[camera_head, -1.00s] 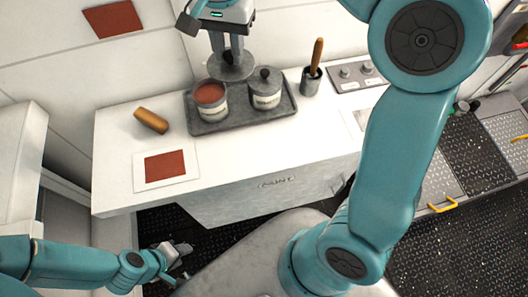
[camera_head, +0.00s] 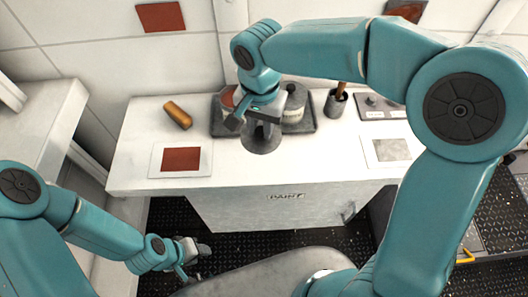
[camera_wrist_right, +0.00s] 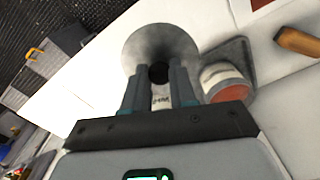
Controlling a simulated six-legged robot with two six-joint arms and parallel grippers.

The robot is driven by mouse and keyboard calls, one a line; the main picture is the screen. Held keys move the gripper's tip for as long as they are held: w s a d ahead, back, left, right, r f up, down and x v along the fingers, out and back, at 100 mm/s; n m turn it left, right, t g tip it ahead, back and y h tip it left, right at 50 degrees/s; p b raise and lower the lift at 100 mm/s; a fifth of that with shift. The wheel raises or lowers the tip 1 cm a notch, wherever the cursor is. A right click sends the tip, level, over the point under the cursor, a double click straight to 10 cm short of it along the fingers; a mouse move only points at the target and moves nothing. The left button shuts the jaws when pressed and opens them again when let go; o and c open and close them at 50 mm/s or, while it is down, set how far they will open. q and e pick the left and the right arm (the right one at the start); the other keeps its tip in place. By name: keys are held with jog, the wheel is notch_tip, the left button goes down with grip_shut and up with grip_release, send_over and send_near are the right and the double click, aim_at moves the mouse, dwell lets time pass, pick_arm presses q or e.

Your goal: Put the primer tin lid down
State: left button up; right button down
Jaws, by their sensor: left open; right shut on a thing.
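The primer tin lid (camera_head: 262,141) is a grey round disc with a dark knob. My right gripper (camera_head: 262,121) is shut on its knob, and the disc shows beyond the fingers in the right wrist view (camera_wrist_right: 150,38). In the head view the lid appears over the white worktop (camera_head: 320,160), in front of the tray; whether it touches the top I cannot tell. The open tin of red paint (camera_head: 228,97) stands in the tray, partly hidden by my right arm. My left gripper (camera_head: 198,250) is open and empty, low in front of the worktop.
The dark tray (camera_head: 222,128) also holds a lidded tin (camera_head: 294,105). A pot with a brush (camera_head: 336,103) and a switch panel (camera_head: 377,104) stand right of it. A wooden handle (camera_head: 178,114) and red swatch card (camera_head: 181,160) lie left; a grey swatch card (camera_head: 391,150) lies right.

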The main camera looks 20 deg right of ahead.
notch_tip(320, 180, down, 7)
jog(key=shift+w+d+r, duration=0.1)
jog(key=shift+w+r, duration=0.05)
jog(key=shift+r, duration=0.05)
jog(key=f, duration=0.3)
jog(key=shift+s+f+p, duration=0.2)
jog(key=shift+f+p, duration=0.05)
jog(key=shift+p, duration=0.05)
jog(key=shift+w+f, duration=0.2)
jog(key=shift+f, duration=0.25)
jog(key=shift+s+r, duration=0.1)
jog(key=shift+s, duration=0.05)
jog(key=shift+f+b, duration=0.25)
jog(key=shift+b, duration=0.1)
jog(key=c, duration=0.9)
grip_release()
jog(key=shift+r, duration=0.1)
